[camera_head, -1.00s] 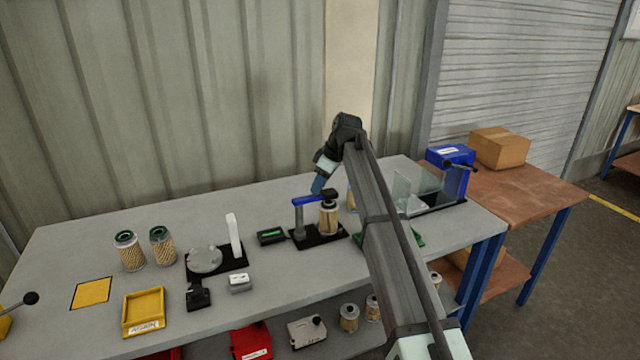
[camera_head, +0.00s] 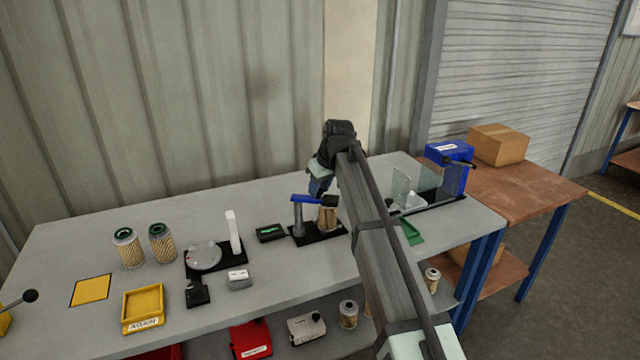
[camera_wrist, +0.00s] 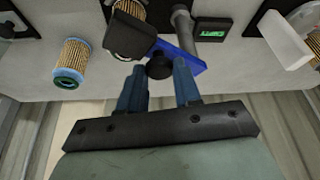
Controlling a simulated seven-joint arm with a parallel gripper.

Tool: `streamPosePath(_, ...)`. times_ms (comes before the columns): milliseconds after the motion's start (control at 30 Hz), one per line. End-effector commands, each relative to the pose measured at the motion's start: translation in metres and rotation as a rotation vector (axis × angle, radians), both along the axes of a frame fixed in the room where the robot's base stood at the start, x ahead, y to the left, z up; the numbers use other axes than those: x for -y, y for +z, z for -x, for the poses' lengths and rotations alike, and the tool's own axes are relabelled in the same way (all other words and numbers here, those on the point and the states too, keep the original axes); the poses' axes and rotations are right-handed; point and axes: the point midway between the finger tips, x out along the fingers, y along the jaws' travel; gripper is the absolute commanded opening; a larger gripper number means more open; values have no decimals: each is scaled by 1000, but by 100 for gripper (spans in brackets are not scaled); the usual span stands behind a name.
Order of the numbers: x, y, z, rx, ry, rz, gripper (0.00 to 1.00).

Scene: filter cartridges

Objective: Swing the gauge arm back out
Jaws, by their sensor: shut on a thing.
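The gauge arm (camera_head: 306,199) is a blue bar on a grey post (camera_head: 298,220), with a black head (camera_head: 330,201) at its end. The head overlaps the top of a pleated cartridge (camera_head: 326,219) in the head view; I cannot tell if they touch. In the wrist view the blue bar (camera_wrist: 188,58) and black head (camera_wrist: 128,38) lie just beyond my gripper (camera_wrist: 160,84). My fingers are shut on the arm's black knob (camera_wrist: 158,66), one finger on each side. My gripper also shows in the head view (camera_head: 318,188), just above the bar.
A small box with a green display (camera_head: 271,233) stands left of the post. Another cartridge (camera_wrist: 72,62) stands close by in the wrist view. A clear-walled fixture (camera_head: 402,186) and a blue bin (camera_head: 452,153) are at right. Two green-topped cartridges (camera_head: 128,250) stand at left.

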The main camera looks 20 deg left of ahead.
Motion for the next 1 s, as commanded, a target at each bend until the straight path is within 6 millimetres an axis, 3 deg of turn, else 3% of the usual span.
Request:
streamPosePath(500,-4,0,35,1,-489,1,0)
streamPosePath(1000,-18,0,56,0,-884,1,0)
